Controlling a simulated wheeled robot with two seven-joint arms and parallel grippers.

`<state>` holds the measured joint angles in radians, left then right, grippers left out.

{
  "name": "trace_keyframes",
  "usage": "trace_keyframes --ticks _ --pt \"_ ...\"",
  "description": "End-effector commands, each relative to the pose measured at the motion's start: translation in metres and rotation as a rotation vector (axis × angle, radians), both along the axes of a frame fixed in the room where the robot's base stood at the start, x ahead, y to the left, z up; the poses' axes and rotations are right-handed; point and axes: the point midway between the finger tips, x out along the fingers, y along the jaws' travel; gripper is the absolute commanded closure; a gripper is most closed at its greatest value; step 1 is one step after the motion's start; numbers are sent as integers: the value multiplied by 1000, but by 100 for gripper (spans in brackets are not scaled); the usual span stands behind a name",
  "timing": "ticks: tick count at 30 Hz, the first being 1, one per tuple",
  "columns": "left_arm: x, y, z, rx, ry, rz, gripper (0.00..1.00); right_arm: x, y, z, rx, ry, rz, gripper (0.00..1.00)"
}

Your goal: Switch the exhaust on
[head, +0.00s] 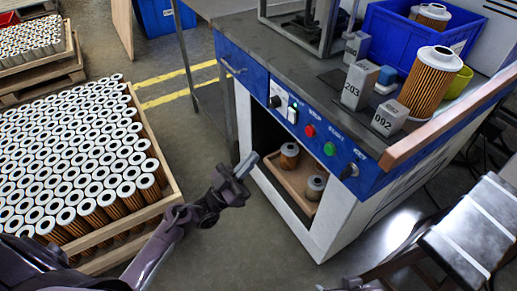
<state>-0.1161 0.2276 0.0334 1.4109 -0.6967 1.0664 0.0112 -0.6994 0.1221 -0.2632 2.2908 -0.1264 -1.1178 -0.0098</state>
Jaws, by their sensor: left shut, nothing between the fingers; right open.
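The workbench (262,72) has a blue control panel (372,176). Along it are a black knob (275,101), a white switch (292,115) with a small green light above it, a red button (310,130), a green button (329,149) and another black knob (349,171). The small labels are too small to read surely, so I cannot tell which control is the exhaust's. My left gripper (244,165) is shut and empty, in front of the cabinet opening and below the panel, apart from the controls. My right gripper (345,286) shows only partly at the bottom edge.
Two filters (289,155) sit on a tray inside the open cabinet. A large crate of filters (163,190) stands at left. On the bench are a blue bin (388,40), a tall orange filter (428,85) and numbered blocks (358,85). A metal-topped stand (470,235) is at right.

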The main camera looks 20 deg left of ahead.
Motion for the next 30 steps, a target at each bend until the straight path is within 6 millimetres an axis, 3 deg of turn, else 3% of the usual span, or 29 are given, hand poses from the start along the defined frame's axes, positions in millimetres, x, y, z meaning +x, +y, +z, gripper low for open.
trace_keyframes --ticks 6,23,26,30 --pt "-9 7 -16 1 0 -1 100 -2 7 -2 17 -12 11 34" --pt "-10 7 -16 1 0 1 100 -1 5 0 14 -16 5 34" --pt "-10 1 -20 21 23 0 100 0 4 1 14 -18 3 34" --pt "-8 -28 -37 137 142 6 100 0 5 0 15 -17 4 34"
